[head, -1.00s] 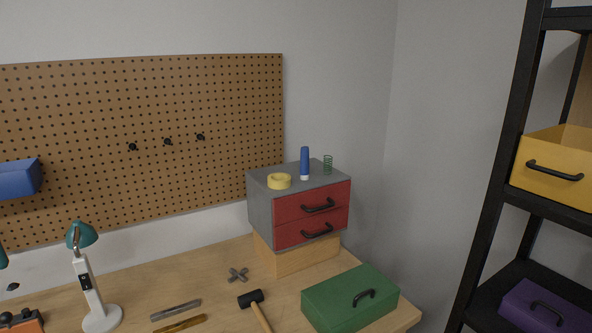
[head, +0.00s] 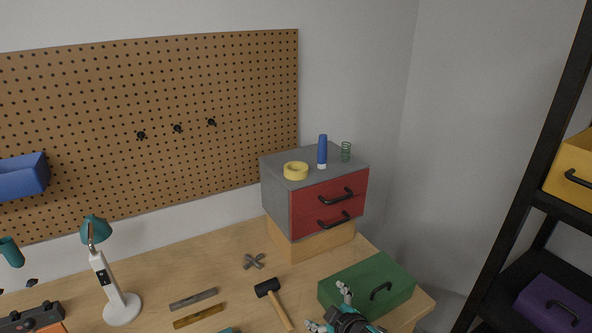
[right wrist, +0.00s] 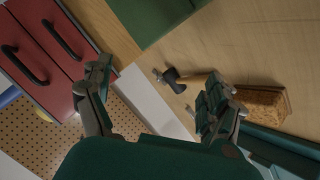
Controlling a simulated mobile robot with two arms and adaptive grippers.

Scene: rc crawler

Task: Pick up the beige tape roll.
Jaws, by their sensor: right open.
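The beige tape roll (head: 296,171), pale yellow in the picture, lies flat on top of the grey cabinet (head: 277,196) with red drawers, near its front left. My right gripper (head: 330,308) is at the bottom of the head view, low in front of the green box and well below and in front of the roll. It is open and empty. The right wrist view shows its two fingers (right wrist: 157,80) spread apart, with the red drawers at upper left. A yellow sliver at the left there may be the roll; I cannot be sure. I make out no left gripper.
The green box (head: 385,276), a mallet (head: 268,288) and a white lamp (head: 121,308) are on the bench. A black shelf rack (head: 520,195) is at the right.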

